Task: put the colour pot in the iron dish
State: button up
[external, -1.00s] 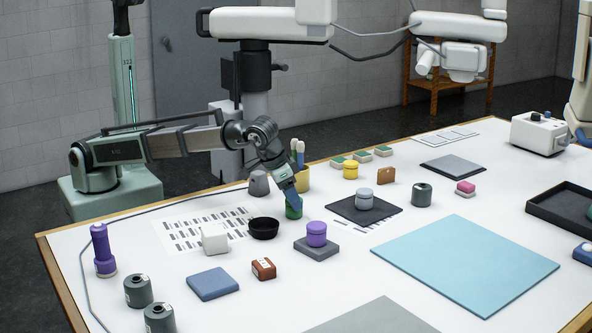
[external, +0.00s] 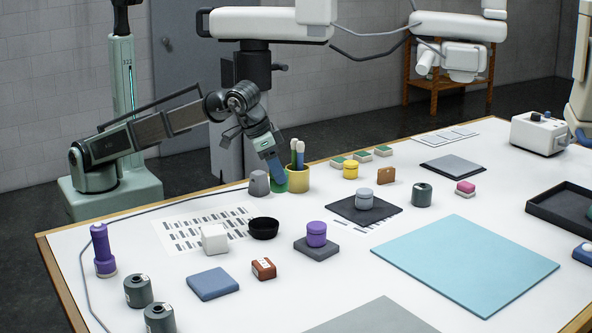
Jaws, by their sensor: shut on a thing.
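My gripper (external: 275,172) is shut on a green colour pot (external: 281,185), which it appears to hold above the table at the back, left of the yellow brush cup. The gripper's fingers cover part of the pot. The iron dish (external: 263,230) is a small round black bowl on the table, in front of the held pot and apart from it. Its inside looks empty.
The yellow cup (external: 299,178) with brushes stands close to the right of the held pot, and a grey cone-shaped piece (external: 259,183) close to its left. A white cube (external: 215,238) stands left of the dish. A printed sheet (external: 190,231) lies behind it.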

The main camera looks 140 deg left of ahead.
jog(key=w+d, duration=0.2)
jog(key=d, duration=0.3)
jog(key=shift+s+d+f, duration=0.1)
jog(key=shift+s+f, duration=0.05)
jog(key=shift+f, duration=1.45)
jog(key=shift+s+d+f, duration=0.1)
jog(key=shift+s+f, duration=0.05)
jog(key=shift+f, duration=1.4)
jog(key=shift+s+d+f, duration=0.1)
jog(key=shift+s+f, duration=0.05)
jog(key=shift+f, duration=1.45)
jog(key=shift+f, duration=0.1)
jog(key=o, duration=1.1)
jog(key=v, duration=1.2)
jog(key=shift+a, duration=0.15)
